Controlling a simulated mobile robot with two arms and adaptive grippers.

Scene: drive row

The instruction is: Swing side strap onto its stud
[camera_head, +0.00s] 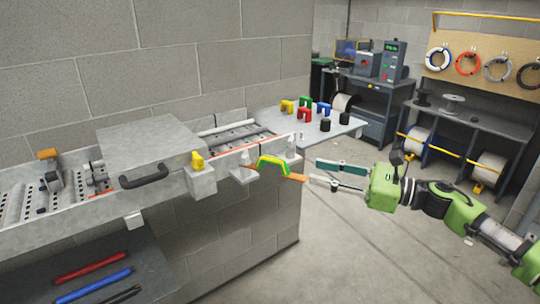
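My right gripper (313,170) reaches in from the right, in front of the bench edge. Its two long fingers are apart, with nothing visible between them. An orange strap-like strip (291,177) lies just left of its fingertips, with its right end close to the lower one; I cannot tell whether they touch. An arched green-and-yellow piece (272,160) sits just above the strip. A small grey upright post (291,147), possibly the stud, stands above and right of the arch. Another grey bracket (243,173) projects to the left of it. My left gripper is not in view.
A grey box cover (150,145) with a black handle (146,178) sits on the channel at left. A side shelf (340,127) carries several coloured clips and black cylinders. Rods lie on a lower shelf (135,258). The floor at front right is clear.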

